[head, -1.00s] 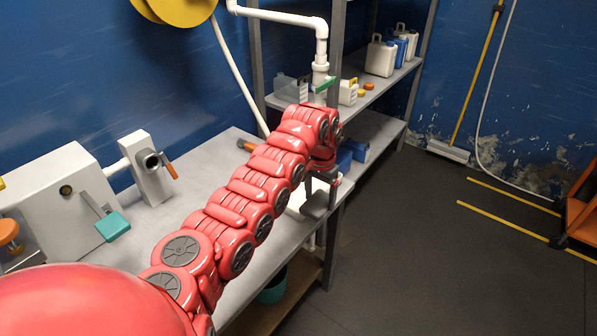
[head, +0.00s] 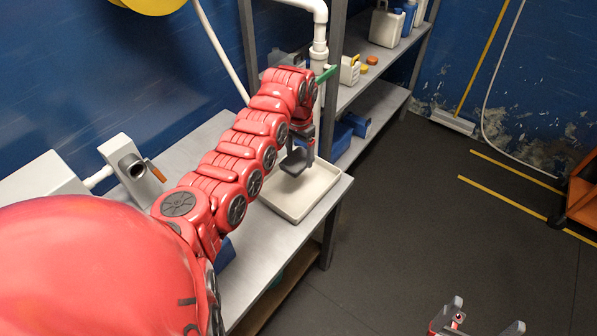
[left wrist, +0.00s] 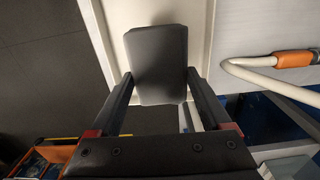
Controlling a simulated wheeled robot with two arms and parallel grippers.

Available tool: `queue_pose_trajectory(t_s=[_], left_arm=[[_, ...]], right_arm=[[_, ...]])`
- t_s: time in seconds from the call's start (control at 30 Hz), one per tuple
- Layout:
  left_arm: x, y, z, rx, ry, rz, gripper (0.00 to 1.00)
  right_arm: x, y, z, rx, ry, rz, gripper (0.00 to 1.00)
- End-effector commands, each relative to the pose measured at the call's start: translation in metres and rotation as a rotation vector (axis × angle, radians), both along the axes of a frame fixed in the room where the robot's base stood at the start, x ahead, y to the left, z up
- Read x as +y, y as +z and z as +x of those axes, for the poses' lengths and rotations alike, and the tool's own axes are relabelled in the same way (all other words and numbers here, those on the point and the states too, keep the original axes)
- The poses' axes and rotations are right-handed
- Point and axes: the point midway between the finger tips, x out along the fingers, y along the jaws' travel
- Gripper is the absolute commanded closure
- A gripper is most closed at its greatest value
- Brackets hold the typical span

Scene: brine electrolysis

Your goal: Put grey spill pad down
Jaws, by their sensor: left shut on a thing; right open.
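The dark grey spill pad (head: 296,162) is held by my left gripper (head: 301,143) over the cream tray (head: 301,211) on the bench. In the left wrist view the pad (left wrist: 156,62) sits between both fingers of my left gripper (left wrist: 160,88), which is shut on it. The pad appears above the tray floor; I cannot tell the exact gap. The arm hides part of the tray's left side. My right gripper (head: 476,326) is open and empty at the bottom edge of the head view, over the floor.
The grey bench (head: 262,245) is bare in front of the tray. A white pipe (head: 319,60) with a green handle (head: 327,74) rises behind the tray. A shelf (head: 352,92) with several containers stands at the back. An orange cart (head: 583,195) is at the far right.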

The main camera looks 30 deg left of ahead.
Motion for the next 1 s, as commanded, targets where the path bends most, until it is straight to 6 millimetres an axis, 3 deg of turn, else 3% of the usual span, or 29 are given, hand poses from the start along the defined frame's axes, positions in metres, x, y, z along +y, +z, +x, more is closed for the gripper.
queue_pose_trajectory(t_s=[0.23, 0.5, 0.97, 1.0], left_arm=[[-0.002, -0.043, -0.002, 0.005, -0.001, -0.001, 0.79], [-0.002, -0.085, -0.001, 0.002, 0.0, -0.001, 0.79], [0.0, -0.096, -0.001, -0.001, 0.001, -0.001, 0.79], [0.0, -0.097, -0.001, 0.0, 0.001, -0.001, 0.17]], right_arm=[[0.0, 0.011, 0.0, 0.0, 0.0, 0.0, 0.0], [0.0, 0.007, 0.0, 0.0, 0.0, 0.0, 0.0], [0.0, 0.004, 0.0, 0.0, 0.0, 0.0, 0.0], [0.0, 0.004, 0.0, 0.0, 0.0, 0.0, 0.0]])
